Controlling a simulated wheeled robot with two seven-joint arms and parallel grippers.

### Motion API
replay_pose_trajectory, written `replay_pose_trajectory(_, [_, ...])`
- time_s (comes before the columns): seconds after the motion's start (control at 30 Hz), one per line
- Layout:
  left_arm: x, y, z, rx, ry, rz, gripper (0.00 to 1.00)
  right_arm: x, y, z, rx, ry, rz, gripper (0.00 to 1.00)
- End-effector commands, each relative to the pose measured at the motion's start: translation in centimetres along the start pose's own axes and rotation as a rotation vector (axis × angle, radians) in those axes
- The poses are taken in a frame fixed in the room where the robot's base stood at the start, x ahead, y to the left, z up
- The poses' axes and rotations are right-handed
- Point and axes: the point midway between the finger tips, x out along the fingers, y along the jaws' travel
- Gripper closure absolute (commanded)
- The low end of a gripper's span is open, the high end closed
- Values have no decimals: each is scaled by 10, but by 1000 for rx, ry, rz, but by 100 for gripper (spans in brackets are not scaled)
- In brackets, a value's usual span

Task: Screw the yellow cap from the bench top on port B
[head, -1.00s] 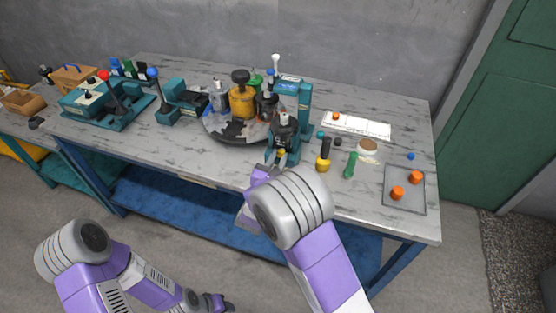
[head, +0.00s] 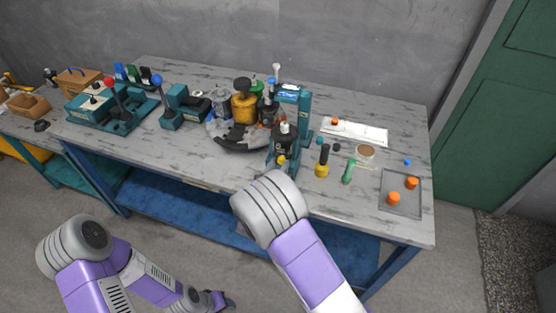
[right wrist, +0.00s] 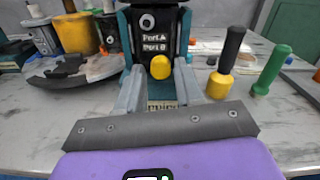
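The black motor (head: 285,145) stands in a teal stand (head: 304,112) near the bench's front edge. In the right wrist view its dark face (right wrist: 153,22) carries the labels Port A and Port B. A round yellow cap (right wrist: 160,67) sits at the front of the motor, just below the Port B label; it also shows in the head view (head: 281,160). I cannot tell how far it is screwed in. My right gripper (right wrist: 158,80) is open and faces the cap, its fingers apart on either side, apparently without contact. My left gripper (head: 219,300) hangs low, away from the bench; its fingers are unclear.
A black-and-yellow tool (head: 322,164) and a green-handled tool (head: 348,171) stand right of the motor. A grey tray (head: 401,202) holds orange caps. A dark round turntable (head: 238,145) with several bottles is to the left. The front edge of the bench (head: 220,183) is clear.

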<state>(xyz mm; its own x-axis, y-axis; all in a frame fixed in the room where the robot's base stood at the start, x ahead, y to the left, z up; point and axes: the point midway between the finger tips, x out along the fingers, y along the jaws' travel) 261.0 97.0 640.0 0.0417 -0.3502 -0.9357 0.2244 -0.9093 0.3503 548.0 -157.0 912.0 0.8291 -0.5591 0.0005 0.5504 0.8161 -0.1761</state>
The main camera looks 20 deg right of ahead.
Motion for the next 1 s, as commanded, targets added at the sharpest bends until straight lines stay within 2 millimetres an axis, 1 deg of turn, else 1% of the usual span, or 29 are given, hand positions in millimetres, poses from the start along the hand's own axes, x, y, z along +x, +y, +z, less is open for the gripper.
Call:
replay_pose_trajectory(0.03, [-14, 5, 1, 0, 0, 0, 57, 0, -1, 6, -63, 0, 1, 64])
replay_pose_trajectory(0.3, [-52, 20, 2, 0, 0, 0, 57, 0, -1, 5, -404, 0, 2, 64])
replay_pose_trajectory(0.4, [-61, 23, 3, 0, 0, 0, 57, 0, 0, 4, -504, 0, 1, 64])
replay_pose_trajectory(0.53, [-64, 24, 3, 0, 0, 0, 57, 0, 0, 1, -563, 1, 1, 64])
replay_pose_trajectory(0.8, [-62, 23, 3, 0, -1, 0, 57, 0, 0, -1, -563, 2, 1, 64])
replay_pose_trajectory(1.0, [-66, 24, 3, 0, -1, 0, 57, 0, -1, 0, -563, 2, 1, 64])
